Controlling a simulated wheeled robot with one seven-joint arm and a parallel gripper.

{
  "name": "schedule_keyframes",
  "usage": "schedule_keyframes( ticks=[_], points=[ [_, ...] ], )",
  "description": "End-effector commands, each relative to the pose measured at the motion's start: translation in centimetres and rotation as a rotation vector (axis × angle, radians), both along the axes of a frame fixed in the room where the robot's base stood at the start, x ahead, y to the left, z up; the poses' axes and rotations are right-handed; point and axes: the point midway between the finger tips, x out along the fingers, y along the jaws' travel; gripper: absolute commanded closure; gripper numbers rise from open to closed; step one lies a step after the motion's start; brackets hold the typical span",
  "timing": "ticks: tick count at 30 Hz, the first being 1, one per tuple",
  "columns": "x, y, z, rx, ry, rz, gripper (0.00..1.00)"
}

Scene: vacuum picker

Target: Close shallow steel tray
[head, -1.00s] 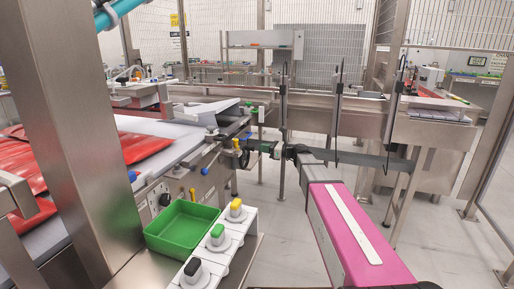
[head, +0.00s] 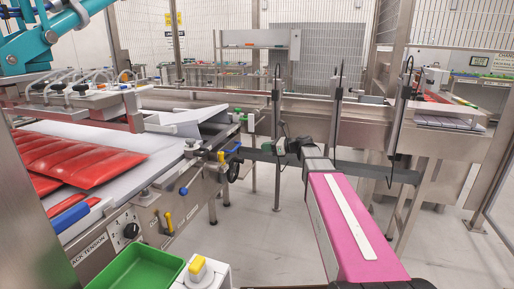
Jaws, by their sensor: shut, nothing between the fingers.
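A shallow, pale metal tray-like piece (head: 190,119) lies at the far right end of the film machine, left of centre. I cannot tell for sure that it is the steel tray, or how far open it is. My pink arm reaches forward from the bottom right. My gripper (head: 277,146) is small and dark at its far end, in front of the steel conveyor. It looks shut and empty, to the right of the pale piece and apart from it. Its fingertips are hard to make out.
Red packs (head: 75,158) lie on the machine bed at left. A green bin (head: 137,270) and a yellow-topped button (head: 198,268) stand at the bottom. A steel conveyor (head: 365,120) with upright posts crosses behind my arm. A teal picker arm (head: 62,28) hangs top left. Floor beside my arm is clear.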

Motion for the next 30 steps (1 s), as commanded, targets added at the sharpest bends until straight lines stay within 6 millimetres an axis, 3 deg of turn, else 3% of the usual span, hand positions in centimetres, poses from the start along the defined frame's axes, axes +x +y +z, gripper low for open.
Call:
schedule_keyframes(
  ticks=[18,24,30],
  points=[
    [3.9,9.9,-2.3,0.001,0.0,0.001,1.0],
    [4.4,11.4,-2.6,0.001,0.0,0.0,1.0],
    [4.4,11.7,-2.6,0.002,-0.001,-0.002,1.0]
  ],
)
